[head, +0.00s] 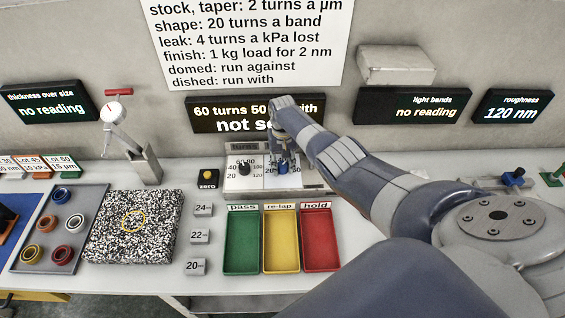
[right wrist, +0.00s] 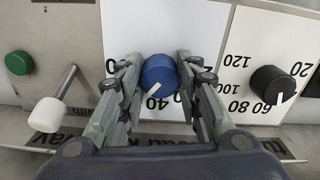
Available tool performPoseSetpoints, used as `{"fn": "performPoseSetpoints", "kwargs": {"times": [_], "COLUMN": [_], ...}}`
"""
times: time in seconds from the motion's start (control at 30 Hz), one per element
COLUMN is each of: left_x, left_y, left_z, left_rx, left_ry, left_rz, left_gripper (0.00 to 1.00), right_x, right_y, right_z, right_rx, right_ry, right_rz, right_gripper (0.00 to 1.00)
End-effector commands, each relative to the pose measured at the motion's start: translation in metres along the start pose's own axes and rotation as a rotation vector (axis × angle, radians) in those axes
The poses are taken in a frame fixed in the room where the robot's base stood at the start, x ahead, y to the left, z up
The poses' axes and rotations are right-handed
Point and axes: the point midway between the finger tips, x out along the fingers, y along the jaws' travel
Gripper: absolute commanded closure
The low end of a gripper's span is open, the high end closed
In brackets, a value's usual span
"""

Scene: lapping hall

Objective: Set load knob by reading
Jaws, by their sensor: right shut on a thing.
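The blue knob (head: 282,168) is on the white-faced control panel at the back of the bench. My right gripper (head: 283,157) reaches it from above and is shut on it. In the right wrist view the blue knob (right wrist: 159,74) sits between the two fingers, and its white pointer is turned toward the 40 mark, slightly left of it. The roughness display (head: 511,107) reads 120 nm. The display above the panel (head: 220,112) shows "60 turns 50", partly hidden by my arm. The rule sheet (head: 240,40) says 1 kg load for 2 nm. My left gripper is not in view.
A black knob (right wrist: 270,85) with its own dial, a white-ended lever (right wrist: 48,114) and a green button (right wrist: 18,62) flank the blue knob. Green, yellow and red trays (head: 318,266) stand in front of the panel. A speckled plate (head: 140,250) lies to the left.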

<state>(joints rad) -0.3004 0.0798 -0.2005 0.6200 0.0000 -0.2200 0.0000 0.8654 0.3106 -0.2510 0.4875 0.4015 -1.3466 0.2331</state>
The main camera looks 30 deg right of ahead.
Motion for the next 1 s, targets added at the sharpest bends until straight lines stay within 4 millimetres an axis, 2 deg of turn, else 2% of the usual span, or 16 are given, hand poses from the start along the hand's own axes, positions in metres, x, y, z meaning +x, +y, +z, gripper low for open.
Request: {"fn": "performPoseSetpoints", "kwargs": {"times": [0.7, 1.0], "left_x": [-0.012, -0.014], "left_y": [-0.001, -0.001], "left_z": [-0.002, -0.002], "left_rx": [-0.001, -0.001], "left_ry": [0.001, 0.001], "left_rz": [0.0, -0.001], "left_gripper": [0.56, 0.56], "right_x": [-0.001, -0.001], "right_y": [0.0, 0.0], "right_z": [0.0, -0.001], "right_rx": [0.664, 0.856], "right_ry": [0.0, 0.002], "right_rz": [-0.001, -0.001], "right_gripper": [0.92, 0.92]}}
